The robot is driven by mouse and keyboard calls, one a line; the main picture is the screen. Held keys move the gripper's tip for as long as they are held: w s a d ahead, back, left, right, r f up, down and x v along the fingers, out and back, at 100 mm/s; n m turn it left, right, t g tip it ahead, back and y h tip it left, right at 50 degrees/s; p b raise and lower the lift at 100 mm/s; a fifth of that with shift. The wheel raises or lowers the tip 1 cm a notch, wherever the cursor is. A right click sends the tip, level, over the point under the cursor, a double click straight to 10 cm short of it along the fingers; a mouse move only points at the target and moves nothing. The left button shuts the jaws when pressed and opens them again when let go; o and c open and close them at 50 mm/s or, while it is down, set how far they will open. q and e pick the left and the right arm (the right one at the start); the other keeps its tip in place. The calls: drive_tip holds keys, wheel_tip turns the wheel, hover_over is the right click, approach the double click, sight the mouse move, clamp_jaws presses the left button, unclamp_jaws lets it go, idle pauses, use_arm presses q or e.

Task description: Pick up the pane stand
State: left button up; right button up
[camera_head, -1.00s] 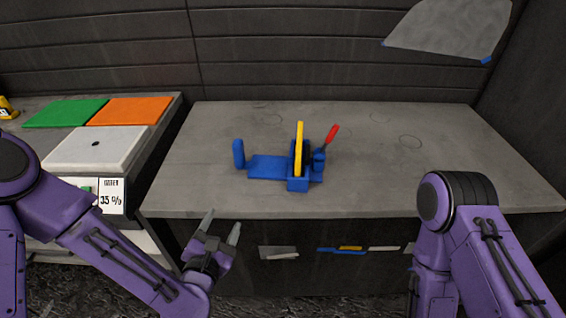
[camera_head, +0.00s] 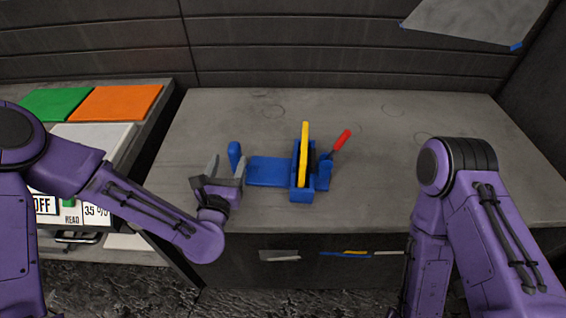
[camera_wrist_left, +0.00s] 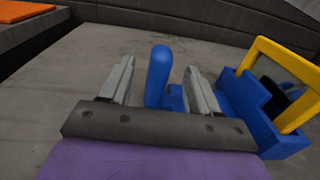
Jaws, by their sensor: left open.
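The blue pane stand (camera_head: 268,172) sits on the grey worktop, with an upright round-topped post at its left end and a slotted block at its right. It also shows in the left wrist view (camera_wrist_left: 159,72). A yellow-framed pane (camera_head: 304,150) stands upright in the block. My left gripper (camera_head: 226,170) is open at the post. In the left wrist view its two fingers (camera_wrist_left: 160,85) lie on either side of the post, with gaps visible. My right arm comes in from the right; its gripper is hidden or out of view.
A red-handled tool (camera_head: 341,141) leans at the stand's right side. Green (camera_head: 56,104) and orange (camera_head: 116,102) sheets lie on the left unit, above a white box (camera_head: 92,138). A grey sheet (camera_head: 470,20) hangs at upper right. The worktop behind the stand is clear.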

sight(232, 155)
use_arm(q)
drive_tip(key=w, duration=0.1)
drive_tip(key=w+p, duration=0.1)
drive_tip(key=w, duration=0.1)
drive_tip(key=w+p, duration=0.1)
drive_tip(key=shift+w+d+r, duration=0.2)
drive_tip(key=shift+w+d, duration=0.1)
drive_tip(key=shift+d, duration=0.1)
drive_tip(key=shift+w+f+p, duration=0.15)
drive_tip(key=shift+w+p, duration=0.15)
drive_tip(key=shift+w, duration=0.2)
clamp_jaws()
